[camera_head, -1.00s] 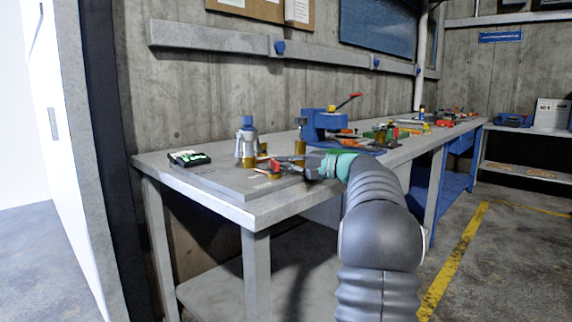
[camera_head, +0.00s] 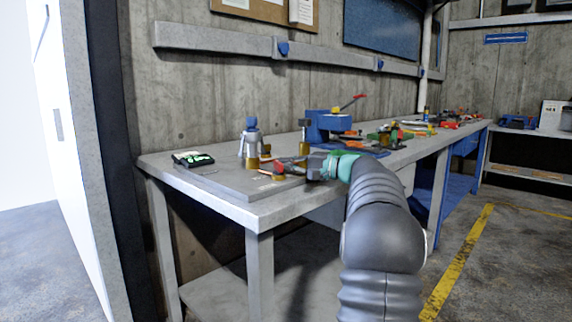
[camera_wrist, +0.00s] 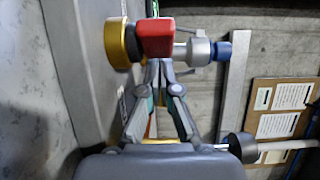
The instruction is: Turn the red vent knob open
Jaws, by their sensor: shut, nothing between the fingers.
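The red vent knob (camera_wrist: 154,37) sits against a round brass fitting (camera_wrist: 122,43) in the upper middle of the wrist view. In the head view the knob (camera_head: 279,166) is small, low over the near part of the workbench. My gripper (camera_wrist: 158,66) is shut and empty. Its fingertips are right at the knob's near edge; whether they touch it I cannot tell. In the head view my gripper (camera_head: 296,164) reaches in from the right at the knob's height. The knob's far side is hidden.
A silver bottle-like part with a blue cap (camera_head: 250,138) stands behind the knob; it also shows in the wrist view (camera_wrist: 205,50). A black device with a green display (camera_head: 193,159) lies left. A blue clamp-like tool (camera_head: 330,124) and clutter fill the workbench (camera_head: 225,186) farther back.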

